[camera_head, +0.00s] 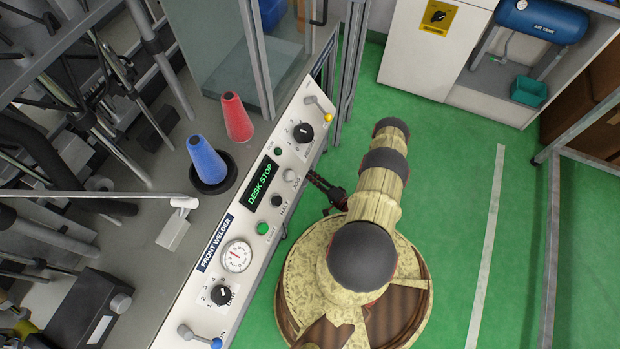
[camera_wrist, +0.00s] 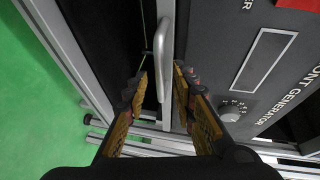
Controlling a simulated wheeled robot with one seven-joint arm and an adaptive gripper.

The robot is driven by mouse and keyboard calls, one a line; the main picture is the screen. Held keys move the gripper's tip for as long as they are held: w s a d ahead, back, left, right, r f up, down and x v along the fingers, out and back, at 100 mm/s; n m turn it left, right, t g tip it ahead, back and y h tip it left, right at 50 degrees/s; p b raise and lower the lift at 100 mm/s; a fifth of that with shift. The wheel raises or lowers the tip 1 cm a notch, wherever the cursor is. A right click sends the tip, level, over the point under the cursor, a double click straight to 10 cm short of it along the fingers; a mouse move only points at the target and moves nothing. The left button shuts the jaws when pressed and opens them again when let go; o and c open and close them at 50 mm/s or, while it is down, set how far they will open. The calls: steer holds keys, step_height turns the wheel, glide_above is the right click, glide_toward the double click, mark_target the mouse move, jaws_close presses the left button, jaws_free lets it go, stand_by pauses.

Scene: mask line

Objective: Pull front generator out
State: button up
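The front generator (camera_wrist: 240,45) is a dark grey panel at the right of the wrist view. It bears a label partly cut off, reading "ONT GENERATOR", a dial (camera_wrist: 232,110) and a pale-framed slot. A silvery bar handle (camera_wrist: 164,60) runs along the panel's left edge. My gripper (camera_wrist: 161,78) has its padded fingers apart on either side of the handle. A gap shows on the left finger's side, and the right finger is close to the bar; contact cannot be told. In the head view my gripper (camera_head: 328,190) is small and mostly hidden beside the console; the generator is hidden there.
The welder console (camera_head: 225,215) with knobs, a gauge and a "DESK STOP" display lies left of my arm. Blue (camera_head: 207,158) and red (camera_head: 236,117) cones stand behind it. Green floor (camera_head: 455,200) is open to the right, with a metal frame (camera_head: 550,250) beyond.

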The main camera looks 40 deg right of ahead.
steer(key=shift+w+f, duration=0.2)
steer(key=shift+w, duration=0.75)
steer(key=shift+c, duration=0.9)
jaws_close()
